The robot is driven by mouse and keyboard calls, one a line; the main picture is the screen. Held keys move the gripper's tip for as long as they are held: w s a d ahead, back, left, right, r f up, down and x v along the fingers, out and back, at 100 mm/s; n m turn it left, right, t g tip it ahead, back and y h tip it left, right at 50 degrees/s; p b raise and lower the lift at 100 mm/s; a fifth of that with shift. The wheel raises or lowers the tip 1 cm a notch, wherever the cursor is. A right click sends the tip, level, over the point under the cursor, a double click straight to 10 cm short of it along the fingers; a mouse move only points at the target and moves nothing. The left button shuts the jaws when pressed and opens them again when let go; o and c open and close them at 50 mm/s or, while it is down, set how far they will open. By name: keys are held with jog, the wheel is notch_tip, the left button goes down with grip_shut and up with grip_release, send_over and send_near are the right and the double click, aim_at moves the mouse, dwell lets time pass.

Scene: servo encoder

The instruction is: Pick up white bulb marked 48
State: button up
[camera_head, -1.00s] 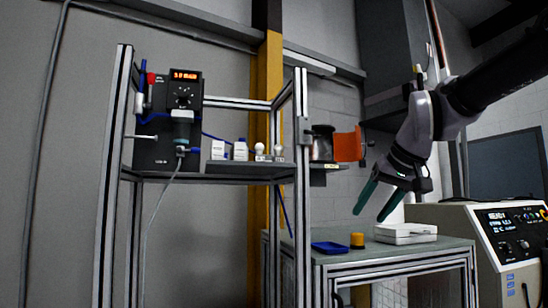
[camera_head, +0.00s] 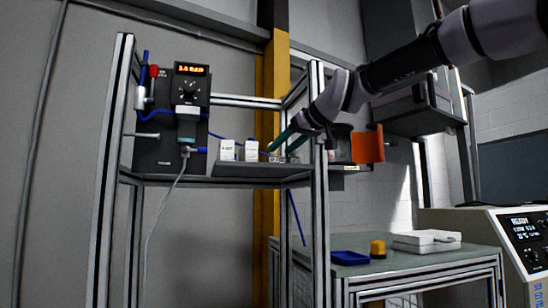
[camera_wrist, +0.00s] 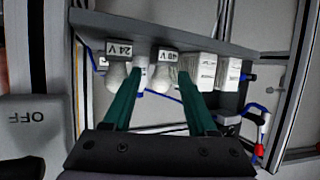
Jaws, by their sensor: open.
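The white bulb marked 48 V (camera_wrist: 160,79) stands at its label block (camera_wrist: 168,55) on the shelf. In the wrist view it shows between the two green fingers of my gripper (camera_wrist: 161,72); I cannot tell whether they touch it. My gripper is open and holds nothing. Another white bulb (camera_wrist: 116,77), marked 24 V, is just outside the left finger. In the head view my gripper (camera_head: 284,142) reaches in over the shelf from the right, and its fingers partly hide the small bulbs.
Two white boxes (camera_wrist: 200,72) stand close to the right of the 48 V bulb in the wrist view. The shelf (camera_head: 255,170) also has a frame post (camera_head: 317,200) near my gripper. A black device with a red display (camera_head: 188,110) stands at the left.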

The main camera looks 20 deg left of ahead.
aim_at(276, 151)
jog(key=x, duration=0.5)
jog(key=shift+a, duration=0.25)
jog(key=shift+s, duration=0.1)
jog(key=c, duration=0.9)
grip_shut()
jog(key=shift+r, duration=0.2)
